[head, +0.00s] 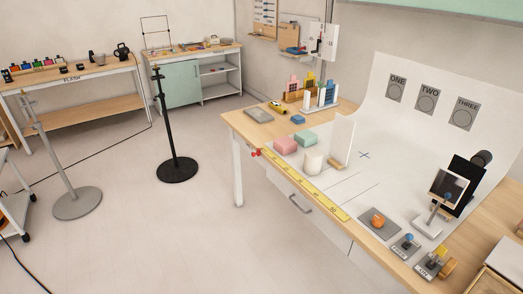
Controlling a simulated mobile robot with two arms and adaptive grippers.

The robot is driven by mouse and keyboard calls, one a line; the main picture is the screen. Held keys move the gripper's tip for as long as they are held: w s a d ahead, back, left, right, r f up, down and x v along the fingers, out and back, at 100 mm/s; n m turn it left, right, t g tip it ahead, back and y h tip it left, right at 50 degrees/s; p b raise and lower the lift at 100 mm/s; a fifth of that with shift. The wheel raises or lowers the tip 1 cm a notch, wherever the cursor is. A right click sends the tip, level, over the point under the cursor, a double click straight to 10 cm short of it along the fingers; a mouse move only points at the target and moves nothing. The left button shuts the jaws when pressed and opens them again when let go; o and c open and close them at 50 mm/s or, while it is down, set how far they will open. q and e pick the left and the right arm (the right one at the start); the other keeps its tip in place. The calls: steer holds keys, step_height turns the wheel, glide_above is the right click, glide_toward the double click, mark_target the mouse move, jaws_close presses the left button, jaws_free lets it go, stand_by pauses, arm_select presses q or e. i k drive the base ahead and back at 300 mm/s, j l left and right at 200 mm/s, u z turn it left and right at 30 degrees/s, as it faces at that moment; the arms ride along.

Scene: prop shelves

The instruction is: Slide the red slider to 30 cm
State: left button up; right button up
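A small red slider (256,153) sits at the far left end of a yellow ruler (304,185). The ruler lies along the front edge of the wooden table (250,121). It runs from the far left corner toward the lower right. Its markings are too small to read with certainty from here. Neither of my grippers shows in the head view, so their state cannot be seen.
Pink (286,145) and green (306,138) blocks, a white cylinder (313,161) and an upright white panel (341,137) stand behind the ruler. An orange knob (378,221) is to the right. The floor (160,235) before the table is clear; stands are at left.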

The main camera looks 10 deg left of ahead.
mark_target(257, 153)
steer(key=i+j+z, duration=0.25)
steer(key=i+j, duration=0.15)
steer(key=i, duration=0.3)
steer(key=i+j+z, duration=0.25)
steer(key=i+j, duration=0.25)
steer(key=i, duration=0.15)
